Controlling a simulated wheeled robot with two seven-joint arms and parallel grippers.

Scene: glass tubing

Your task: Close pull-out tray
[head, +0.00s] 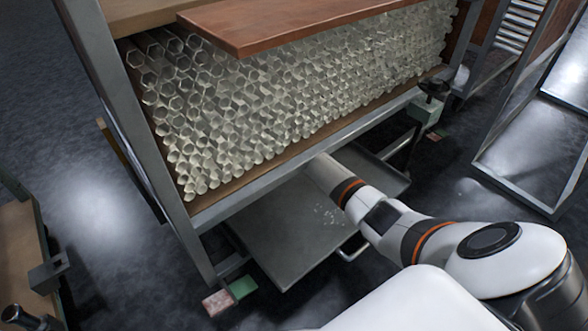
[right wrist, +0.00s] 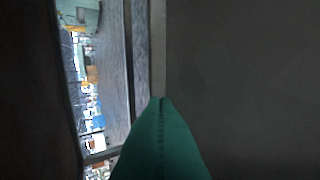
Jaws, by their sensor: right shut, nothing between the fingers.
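The pull-out tray (head: 290,225), a flat grey metal tray, sticks out from under the rack of glass tubing. Small clear shards lie on it, and a metal handle (head: 352,250) is at its front edge. My right arm comes in from the lower right and passes over the tray, its far end reaching under the rack's front rail. The gripper is hidden in the head view. In the right wrist view my right gripper (right wrist: 162,102) shows as green fingers pressed together, empty, near a dark grey surface. I cannot tell whether it touches that surface. My left gripper is not in view.
The rack (head: 330,148) holds many stacked glass tubes (head: 260,100) behind its front rail, with a reddish-brown board (head: 270,25) on top. A metal frame (head: 520,150) stands at the right. A wooden bench (head: 20,260) is at the left. Dark floor (head: 90,200) lies open between.

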